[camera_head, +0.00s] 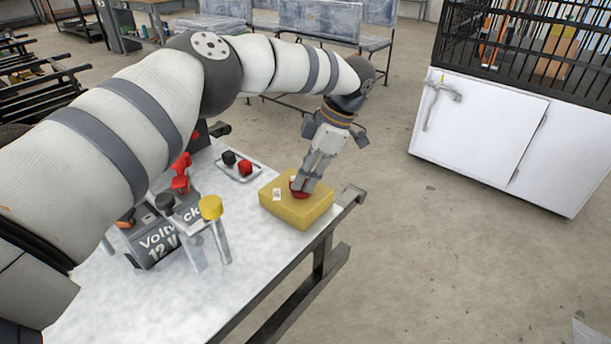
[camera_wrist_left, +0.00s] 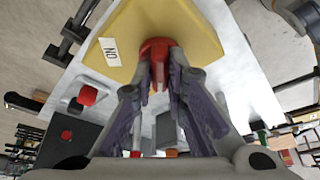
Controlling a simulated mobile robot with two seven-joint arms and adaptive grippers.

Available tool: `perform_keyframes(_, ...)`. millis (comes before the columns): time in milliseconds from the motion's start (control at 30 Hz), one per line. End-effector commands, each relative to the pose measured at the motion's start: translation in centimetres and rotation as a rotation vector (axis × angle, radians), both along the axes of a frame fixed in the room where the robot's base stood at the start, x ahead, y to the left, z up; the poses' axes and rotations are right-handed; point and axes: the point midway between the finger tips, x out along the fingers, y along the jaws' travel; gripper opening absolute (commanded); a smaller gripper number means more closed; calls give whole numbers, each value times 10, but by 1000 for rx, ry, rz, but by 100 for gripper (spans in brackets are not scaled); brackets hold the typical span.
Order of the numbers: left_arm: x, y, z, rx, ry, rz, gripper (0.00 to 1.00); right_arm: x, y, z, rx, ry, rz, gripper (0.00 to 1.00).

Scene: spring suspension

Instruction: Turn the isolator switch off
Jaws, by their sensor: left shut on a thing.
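The isolator switch is a yellow box (camera_head: 312,212) with a red knob (camera_head: 296,186) on top, near the right edge of the table. My left gripper (camera_head: 302,186) reaches down from above and is shut on the red knob. In the left wrist view the red knob (camera_wrist_left: 157,52) sits between the fingertips (camera_wrist_left: 158,68). A white label reading "ON" (camera_wrist_left: 110,51) shows on the yellow box (camera_wrist_left: 178,28) beside the knob. The fingers hide part of the knob, and I cannot tell its exact angle. My right gripper is not in view.
A small tray (camera_head: 229,175) holds a black and a red cap. A white cabinet (camera_head: 480,130) stands at the right beyond open floor.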

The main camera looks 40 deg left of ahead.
Motion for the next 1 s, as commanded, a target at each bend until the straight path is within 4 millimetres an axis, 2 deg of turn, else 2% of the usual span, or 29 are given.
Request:
perform_keyframes(233,-3,0,-5,-1,11,3,0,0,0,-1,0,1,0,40)
perform_keyframes(267,-3,0,-5,0,12,2,16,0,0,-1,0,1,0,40)
perform_keyframes(300,-3,0,-5,-1,13,2,25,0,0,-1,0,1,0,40)
perform_keyframes(333,-3,0,-5,0,12,2,31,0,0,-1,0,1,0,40)
perform_keyframes(367,-3,0,-5,0,12,2,33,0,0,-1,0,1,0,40)
perform_keyframes(767,0,-1,2,0,3,0,33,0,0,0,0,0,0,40)
perform_keyframes(1000,13,-16,47,-2,2,1,33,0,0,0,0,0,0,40)
